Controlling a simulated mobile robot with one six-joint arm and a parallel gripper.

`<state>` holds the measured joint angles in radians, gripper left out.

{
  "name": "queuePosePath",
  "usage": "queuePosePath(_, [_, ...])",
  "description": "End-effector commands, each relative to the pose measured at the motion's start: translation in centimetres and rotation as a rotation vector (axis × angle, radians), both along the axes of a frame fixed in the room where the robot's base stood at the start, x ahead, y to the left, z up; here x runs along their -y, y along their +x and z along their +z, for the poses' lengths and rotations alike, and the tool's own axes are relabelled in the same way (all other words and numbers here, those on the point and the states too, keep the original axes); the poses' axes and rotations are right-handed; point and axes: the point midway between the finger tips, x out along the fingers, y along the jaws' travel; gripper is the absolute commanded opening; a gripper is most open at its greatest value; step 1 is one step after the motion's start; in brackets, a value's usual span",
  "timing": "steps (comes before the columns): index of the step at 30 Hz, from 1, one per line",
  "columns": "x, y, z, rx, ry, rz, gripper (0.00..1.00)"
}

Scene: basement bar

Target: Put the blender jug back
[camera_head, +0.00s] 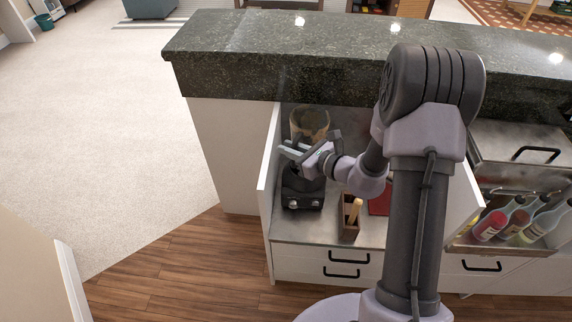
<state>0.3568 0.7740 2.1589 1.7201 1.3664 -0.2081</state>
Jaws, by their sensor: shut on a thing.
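The blender jug (311,121), a see-through brownish vessel, is upright at the left of the recessed steel work surface, just under the dark stone bar top. The black blender base (303,191) with light knobs on its front stands directly below it. My gripper (292,150) reaches in from the right and is shut on the jug at its lower part. My gripper hides the joint between jug and base, so I cannot tell whether they touch.
A brown wooden holder (349,229) with a wooden-handled tool and a red board (379,203) are right of the base. Bottles (489,225) lie in a rack at far right. The stone bar top (325,55) overhangs behind. A white side panel (268,165) stands close left.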

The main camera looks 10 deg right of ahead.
Motion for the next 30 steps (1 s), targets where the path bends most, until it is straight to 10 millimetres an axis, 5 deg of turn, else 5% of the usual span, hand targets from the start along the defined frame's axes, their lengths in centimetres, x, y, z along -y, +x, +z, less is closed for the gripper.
queuePosePath(6, [0.0, 0.0, -3.7, 0.001, 0.001, 0.001, 0.0])
queuePosePath(16, [-0.1, 0.0, -3.8, 0.002, -0.001, 0.002, 0.0])
queuePosePath(17, [-0.1, 0.0, -3.9, 0.0, -0.001, 0.001, 0.16])
queuePosePath(20, [-0.1, 0.0, -3.8, 0.0, -0.001, 0.001, 0.36])
queuePosePath(30, [-0.1, 0.0, -3.2, 0.0, -0.001, 0.001, 0.36])
